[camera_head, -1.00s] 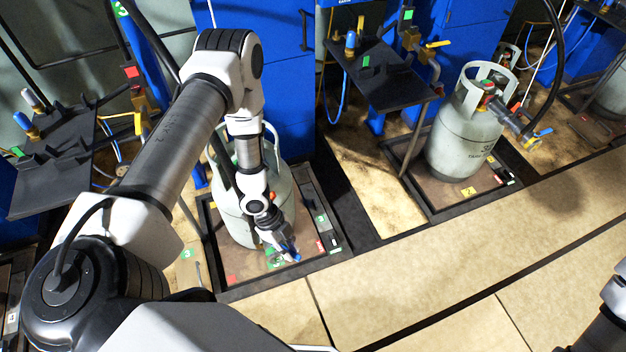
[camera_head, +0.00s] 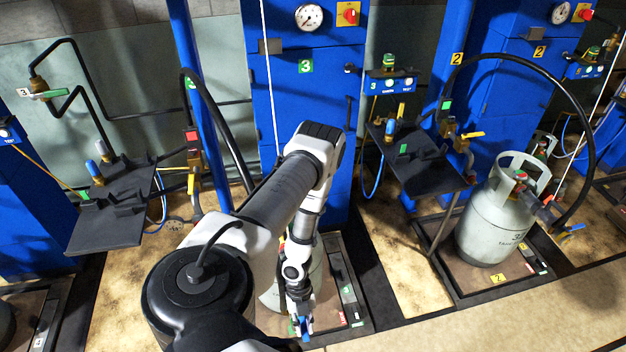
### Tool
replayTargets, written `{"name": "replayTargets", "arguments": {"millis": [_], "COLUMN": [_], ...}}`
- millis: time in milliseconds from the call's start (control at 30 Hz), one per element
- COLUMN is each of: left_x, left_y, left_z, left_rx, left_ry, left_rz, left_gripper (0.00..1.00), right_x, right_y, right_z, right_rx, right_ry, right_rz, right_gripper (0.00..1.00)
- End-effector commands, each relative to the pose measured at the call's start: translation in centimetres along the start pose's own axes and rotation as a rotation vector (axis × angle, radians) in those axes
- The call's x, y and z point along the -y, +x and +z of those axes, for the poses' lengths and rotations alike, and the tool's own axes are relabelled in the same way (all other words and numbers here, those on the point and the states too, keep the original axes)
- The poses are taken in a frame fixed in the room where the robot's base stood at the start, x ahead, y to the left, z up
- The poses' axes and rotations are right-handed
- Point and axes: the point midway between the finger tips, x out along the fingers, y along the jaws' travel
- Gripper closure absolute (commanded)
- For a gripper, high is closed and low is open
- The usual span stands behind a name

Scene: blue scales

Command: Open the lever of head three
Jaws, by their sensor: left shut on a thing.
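The blue cabinet with the green number 3 label (camera_head: 305,67) stands behind my left arm. A pale gas cylinder (camera_head: 274,296) stands on the scale (camera_head: 352,300) below it, mostly hidden by my arm. A black hose (camera_head: 240,160) arcs down and passes behind my arm. My left gripper (camera_head: 301,325) points down in front of the cylinder, low over the scale. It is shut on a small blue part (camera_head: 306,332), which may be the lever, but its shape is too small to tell. The rest of head three cannot be made out. My right gripper is out of view.
A grey cylinder (camera_head: 490,225) with its hose and filling head (camera_head: 545,210) stands on the scale marked 2 at right. Black shelves (camera_head: 110,210) (camera_head: 425,170) with valves jut out on both sides. Pale floor (camera_head: 400,270) lies between the scales.

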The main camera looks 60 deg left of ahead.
Motion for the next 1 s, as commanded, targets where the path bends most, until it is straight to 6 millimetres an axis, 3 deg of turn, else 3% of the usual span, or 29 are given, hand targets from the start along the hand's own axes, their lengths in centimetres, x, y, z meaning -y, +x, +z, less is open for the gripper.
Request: {"name": "replayTargets", "arguments": {"millis": [400,433,500,767,1000], "left_x": [-0.1,-0.1,-0.1,-0.1,0.0], "left_y": [0.0,0.0,0.0,0.0,-1.4], "left_z": [0.1,0.1,0.1,0.0,0.7], "left_rx": [0.0,0.0,0.0,0.0,0.0], "left_ry": [0.006,0.006,0.006,0.005,0.007], "left_rz": [0.001,0.001,0.001,0.001,-0.002], "left_gripper": [1.0,0.75,0.56,0.56,0.56], "right_x": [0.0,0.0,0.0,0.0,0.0], "right_y": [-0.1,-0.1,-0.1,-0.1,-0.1], "right_z": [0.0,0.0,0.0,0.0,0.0], "right_rx": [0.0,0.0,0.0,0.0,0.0], "right_ry": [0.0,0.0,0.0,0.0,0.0], "right_rz": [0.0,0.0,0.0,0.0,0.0], "right_gripper": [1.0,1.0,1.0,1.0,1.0]}}
